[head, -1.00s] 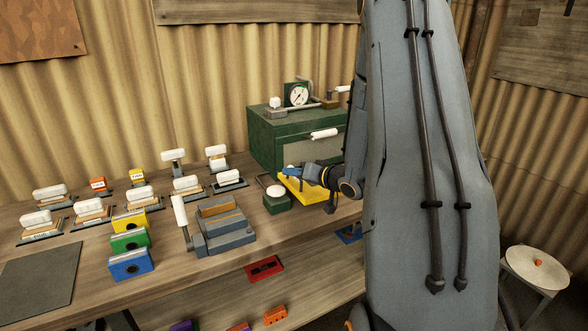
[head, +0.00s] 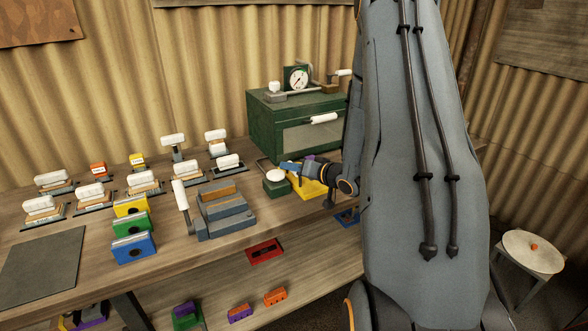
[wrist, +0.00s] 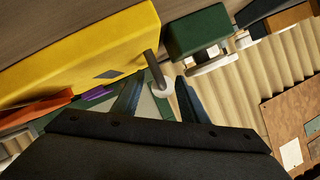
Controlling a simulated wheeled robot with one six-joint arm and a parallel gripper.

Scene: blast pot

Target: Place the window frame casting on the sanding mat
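The sanding mat appears to be the dark grey flat sheet (head: 42,265) at the left end of the bench, with nothing on it. I cannot tell for sure which piece is the window frame casting. My gripper (head: 289,167) is over the yellow block (head: 312,188) by the green cabinet. In the wrist view its dark fingers (wrist: 157,95) are apart, beside the large yellow block (wrist: 80,50). A thin grey rod with a white ring (wrist: 162,88) shows between them; I see nothing clamped. A small purple piece (wrist: 95,92) shows left of the fingers.
A green cabinet (head: 300,135) with a gauge stands behind my gripper. A small green box with a white dome (head: 275,176) is close by. A grey vise-like fixture (head: 222,215) and several white-handled tools stand between gripper and mat. Coloured blocks (head: 275,296) lie on the lower shelf.

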